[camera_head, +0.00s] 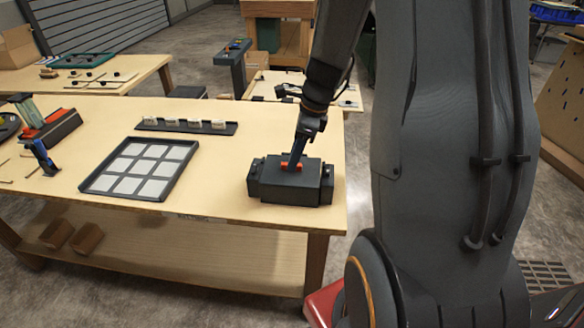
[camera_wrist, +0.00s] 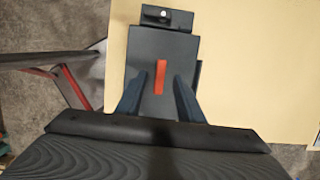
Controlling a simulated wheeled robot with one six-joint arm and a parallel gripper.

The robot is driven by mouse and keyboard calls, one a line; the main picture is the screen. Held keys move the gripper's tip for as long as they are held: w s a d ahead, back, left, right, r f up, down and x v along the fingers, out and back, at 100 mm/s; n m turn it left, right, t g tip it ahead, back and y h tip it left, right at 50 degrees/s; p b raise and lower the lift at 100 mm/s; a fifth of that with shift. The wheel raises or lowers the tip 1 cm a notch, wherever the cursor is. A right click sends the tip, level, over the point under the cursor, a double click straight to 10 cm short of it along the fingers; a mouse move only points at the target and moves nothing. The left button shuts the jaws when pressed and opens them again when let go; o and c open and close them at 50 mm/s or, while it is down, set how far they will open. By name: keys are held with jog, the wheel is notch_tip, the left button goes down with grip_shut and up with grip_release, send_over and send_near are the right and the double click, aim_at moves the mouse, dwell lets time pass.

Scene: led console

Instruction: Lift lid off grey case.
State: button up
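The dark grey case (camera_head: 282,194) stands near the right end of the wooden table, with dark latch-like blocks on its sides. Its flat lid (camera_head: 317,172) is on top and carries an orange-red handle (camera_head: 285,167). In the wrist view the lid (camera_wrist: 150,55) lies below my gripper, with the upright orange handle (camera_wrist: 160,75) in its middle. My gripper (camera_wrist: 159,80) is open, with one blue finger on each side of the handle and a gap on both sides. In the head view my gripper (camera_head: 294,163) points down at the handle; whether the fingers touch the lid cannot be told.
A black-framed tray of pale squares (camera_head: 92,186) lies left of the case. A dark rail with several white pieces (camera_head: 186,126) lies behind. A red and black device (camera_head: 58,127) and a blue clamp-like tool (camera_head: 42,158) are at far left. The table's right edge is close to the case.

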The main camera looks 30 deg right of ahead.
jog(key=shift+x, duration=0.8)
grip_shut()
notch_tip(320, 180, up, 14)
jog(key=p, duration=0.3)
dwell(0.4)
